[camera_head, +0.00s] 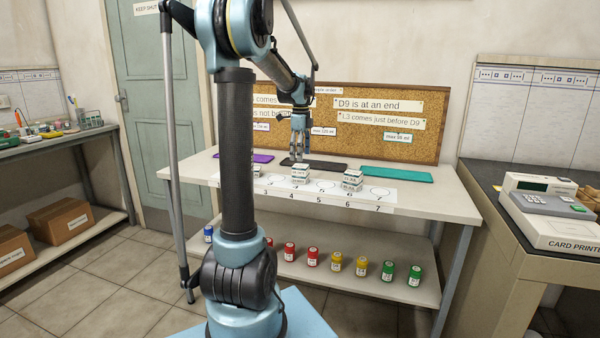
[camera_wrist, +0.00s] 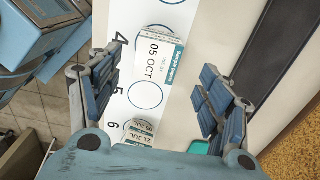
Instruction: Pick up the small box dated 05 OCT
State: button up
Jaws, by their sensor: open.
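The box dated 05 OCT (camera_wrist: 157,55) is white with a teal label strip. In the wrist view it sits by the number 4, ahead of and between my fingers. In the head view a small white box (camera_head: 300,175) by the 4 is directly below my gripper (camera_head: 298,156). Whether another box lies under it I cannot tell. My gripper (camera_wrist: 160,78) is open and empty, pointing down above the strip, with a visible gap to the box.
By the 6, boxes (camera_wrist: 138,134) show labels 05 JUL and 21 JUL, apparently stacked; they also show in the head view (camera_head: 352,181). Circle 5 (camera_wrist: 145,95) is empty. Purple, black (camera_head: 314,168) and teal (camera_head: 396,175) mats lie behind. A corkboard (camera_head: 430,113) stands at the back.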

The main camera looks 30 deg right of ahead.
aim_at(301, 165)
jog(key=shift+s+f, duration=0.15)
jog(key=shift+f, duration=2.85)
jog(key=shift+c, duration=0.6)
jog(key=c, duration=1)
